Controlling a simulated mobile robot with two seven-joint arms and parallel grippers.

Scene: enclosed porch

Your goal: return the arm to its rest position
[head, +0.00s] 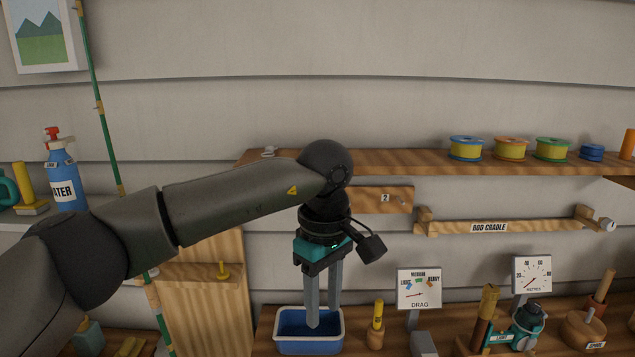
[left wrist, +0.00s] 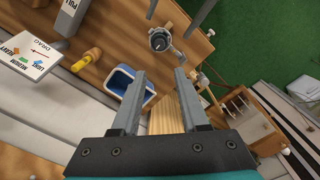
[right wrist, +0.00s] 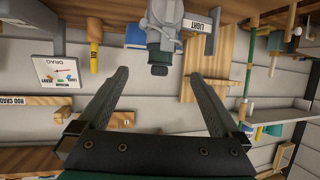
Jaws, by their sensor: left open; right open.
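My left arm reaches in from the left across the head view, with its left gripper (head: 323,312) pointing down at a blue tray with a white rim (head: 309,349). The two fingers are apart with nothing seen between them. In the left wrist view the left gripper (left wrist: 158,80) is open, and the blue tray (left wrist: 119,83) lies beside the left finger. My right gripper (right wrist: 160,78) shows only in the right wrist view, open and empty. A reel (right wrist: 160,45) with a LIGHT label stands just beyond its fingers. The right arm is out of the head view.
A drag gauge (head: 418,287), a yellow-topped peg (head: 378,318) and a teal reel (head: 527,322) stand right of the tray. A shelf (head: 400,161) with several line spools runs above, over a rod cradle (head: 500,228). A green rod (head: 104,130) stands left, behind my arm.

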